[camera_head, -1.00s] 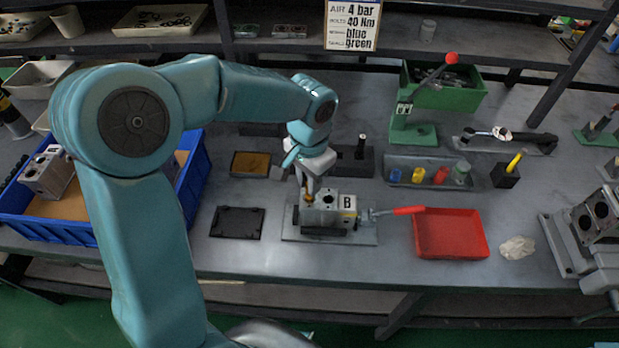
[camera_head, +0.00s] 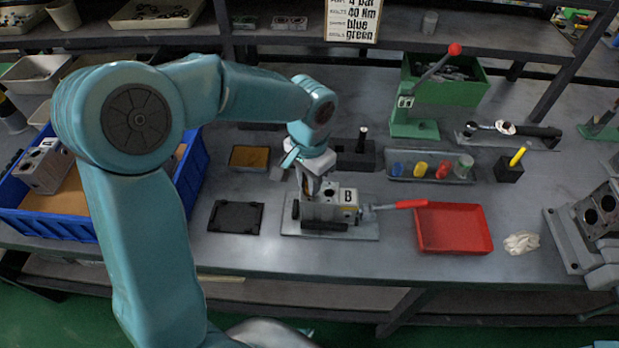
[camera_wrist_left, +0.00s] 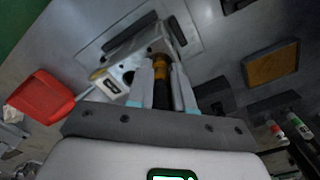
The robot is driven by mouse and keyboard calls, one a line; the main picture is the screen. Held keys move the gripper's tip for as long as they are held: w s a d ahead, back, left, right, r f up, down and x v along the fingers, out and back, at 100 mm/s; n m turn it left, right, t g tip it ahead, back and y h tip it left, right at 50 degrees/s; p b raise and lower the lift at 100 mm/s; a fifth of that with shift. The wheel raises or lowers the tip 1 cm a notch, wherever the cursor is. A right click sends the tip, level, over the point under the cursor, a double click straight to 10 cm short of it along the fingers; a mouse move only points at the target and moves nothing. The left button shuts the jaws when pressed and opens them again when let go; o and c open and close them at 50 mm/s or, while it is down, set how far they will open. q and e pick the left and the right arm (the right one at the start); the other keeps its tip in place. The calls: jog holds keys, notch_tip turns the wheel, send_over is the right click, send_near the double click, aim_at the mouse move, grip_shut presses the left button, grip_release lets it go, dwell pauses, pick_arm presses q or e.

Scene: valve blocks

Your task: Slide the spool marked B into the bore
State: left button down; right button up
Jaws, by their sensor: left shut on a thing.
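The grey valve block marked B (camera_head: 322,206) sits on a flat plate (camera_head: 369,231) at the bench's middle, with a round hole in its top. My left gripper (camera_head: 311,188) is at the block's left end, pointing down, shut on a spool. In the left wrist view the spool (camera_wrist_left: 160,66) shows between the fingers, dark with a brass-coloured part, next to the block (camera_wrist_left: 128,68). The spool's far end is close to the block; I cannot tell whether it is inside the bore. No mark on the spool is readable. My right gripper is not in view.
A red-handled clamp (camera_head: 398,205) is at the block's right, beside a red tray (camera_head: 452,251). A black tray (camera_head: 236,217) lies left. A blue crate (camera_head: 196,165) stands farther left. A green press (camera_head: 408,118) and a rack of coloured pieces (camera_head: 432,170) stand behind.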

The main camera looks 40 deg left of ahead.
pick_arm(q)
jog(key=shift+f+b, duration=0.35)
jog(key=shift+f, duration=0.15)
jog(key=c, duration=0.9)
grip_release()
jog(key=shift+r, duration=0.1)
notch_tip(320, 180, up, 16)
jog(key=shift+r+p, duration=0.15)
jog(key=shift+p, duration=0.6)
jog(key=shift+s, duration=0.1)
